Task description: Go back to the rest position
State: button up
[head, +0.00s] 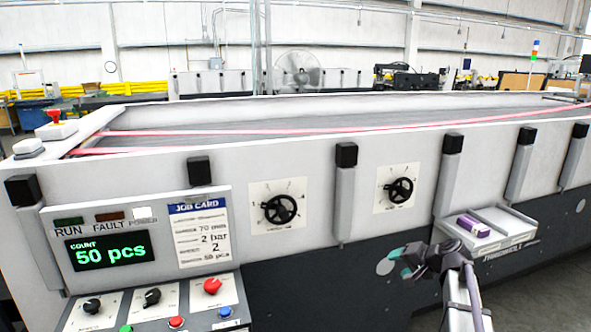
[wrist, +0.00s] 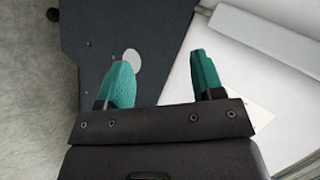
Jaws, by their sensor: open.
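My gripper (head: 399,263) is at the lower right of the head view, in front of the machine's dark lower panel and left of the small tray. In the wrist view my gripper (wrist: 160,82) shows two teal fingers set wide apart, with nothing between them. The folder gluer (head: 300,167) is a long light-grey machine that fills most of the head view. No mark of a rest position shows in either view.
A small light tray (head: 493,243) juts from the machine front, holding a purple object (head: 473,225). Two black handwheels (head: 279,209) (head: 400,190) sit on the front. A control panel (head: 150,310) with knobs and buttons juts out at lower left, below the display (head: 107,251) reading "50 pcs".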

jog(key=s+a+f+n+g+h, duration=0.3)
jog(key=s+a, duration=0.5)
jog(key=s, duration=0.4)
jog(key=s+a+f+n+g+h, duration=0.3)
jog(key=s+a, duration=0.6)
jog(key=s, duration=0.4)
jog(key=shift+f+n+g+h, duration=0.3)
jog(key=shift+n+g, duration=0.3)
jog(key=shift+g, duration=0.4)
jog(key=shift+w+a, duration=0.1)
